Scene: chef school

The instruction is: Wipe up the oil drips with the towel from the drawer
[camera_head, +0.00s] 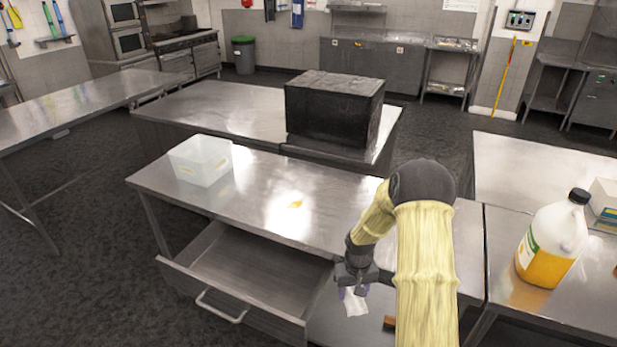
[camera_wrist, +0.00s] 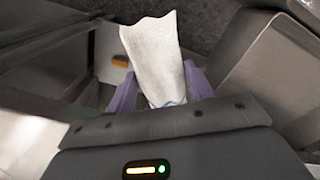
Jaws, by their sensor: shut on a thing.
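My gripper (camera_head: 352,290) is shut on a white towel (camera_head: 355,303), which hangs down from its fingers. In the wrist view the towel (camera_wrist: 153,58) stands out between the two purple fingers (camera_wrist: 158,95). The gripper is just right of the open drawer (camera_head: 262,274), below the level of the metal table top. The drawer is pulled out and its visible floor is bare. A small orange-yellow oil drip (camera_head: 296,204) lies on the table top (camera_head: 240,187), left of my arm. My arm hides part of the table's right side.
A clear plastic bin (camera_head: 201,160) stands at the table's left end. A large black box (camera_head: 334,110) stands on the table behind. An oil jug (camera_head: 553,240) stands on the right table. A small brown object (camera_head: 389,322) lies low beside my arm.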

